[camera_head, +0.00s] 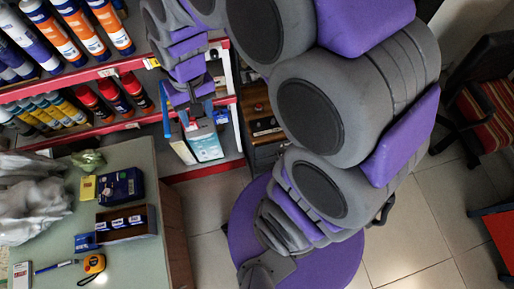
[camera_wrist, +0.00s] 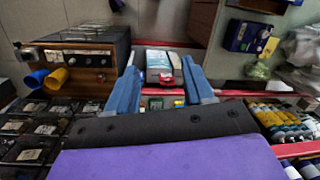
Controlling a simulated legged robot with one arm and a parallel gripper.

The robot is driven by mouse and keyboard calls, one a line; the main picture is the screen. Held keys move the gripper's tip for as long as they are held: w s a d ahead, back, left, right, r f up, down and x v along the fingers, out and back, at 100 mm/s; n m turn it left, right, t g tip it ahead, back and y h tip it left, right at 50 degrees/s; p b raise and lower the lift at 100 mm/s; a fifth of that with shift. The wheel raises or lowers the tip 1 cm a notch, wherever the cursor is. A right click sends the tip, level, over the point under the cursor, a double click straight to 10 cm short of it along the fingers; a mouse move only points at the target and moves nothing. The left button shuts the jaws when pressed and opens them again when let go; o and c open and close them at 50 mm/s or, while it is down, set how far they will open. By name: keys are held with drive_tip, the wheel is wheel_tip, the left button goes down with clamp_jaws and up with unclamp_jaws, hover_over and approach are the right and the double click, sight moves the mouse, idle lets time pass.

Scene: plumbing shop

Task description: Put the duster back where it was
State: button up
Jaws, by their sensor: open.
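I cannot make out a duster for certain in either view. My gripper (camera_head: 188,120) is in front of the shelves at the upper middle of the head view. In the wrist view my gripper (camera_wrist: 159,70) has its two blue fingers spread apart with nothing held between them. Beyond the fingers, a white and grey box (camera_wrist: 158,62) shows in the gap; I see no contact with it. A pale box (camera_head: 206,143) stands on the low shelf just below the gripper in the head view.
A counter (camera_head: 135,262) at left holds a dark blue box (camera_head: 119,187), a brown card holder (camera_head: 126,224), a yellow tape measure (camera_head: 93,264) and a grey crumpled bag (camera_head: 32,195). Shelves carry several tubes (camera_head: 62,37). A dark cabinet (camera_head: 262,118) is beside them.

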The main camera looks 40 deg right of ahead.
drive_tip(key=s+d+r, duration=0.1)
drive_tip(key=s+d, duration=0.1)
drive_tip(key=s, duration=0.7)
drive_tip(key=s+d+r+g+h, duration=0.1)
drive_tip(key=s+d+r, duration=0.1)
drive_tip(key=s, duration=0.7)
drive_tip(key=shift+d+r+n, duration=0.2)
drive_tip(key=shift+d+n, duration=0.2)
drive_tip(key=shift+d, duration=0.2)
